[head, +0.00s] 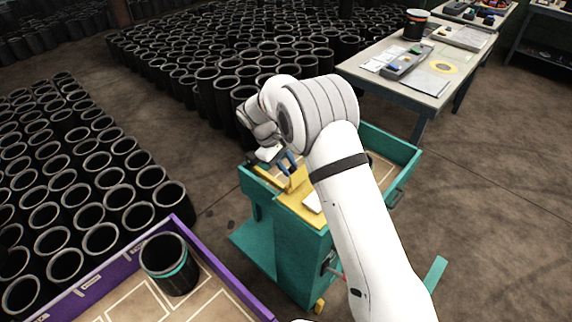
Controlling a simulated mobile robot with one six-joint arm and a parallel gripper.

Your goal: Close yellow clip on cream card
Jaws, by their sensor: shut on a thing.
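My gripper (288,166), with blue fingers, points down over the top of the teal cart. It is shut on the yellow clip (297,180), which stands up at the yellow top surface. A whitish card (313,203) lies just right of and nearer than the clip, partly hidden by my arm. It may be the cream card. I cannot tell whether the clip touches the card or whether its jaws are closed.
The teal cart (285,245) has a tray behind my arm. A purple-walled tray (92,284) holds a black sleeve (168,264) with a teal band. Many black sleeves (85,190) crowd the floor left and behind. A grey table (425,85) stands at back right; floor right is clear.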

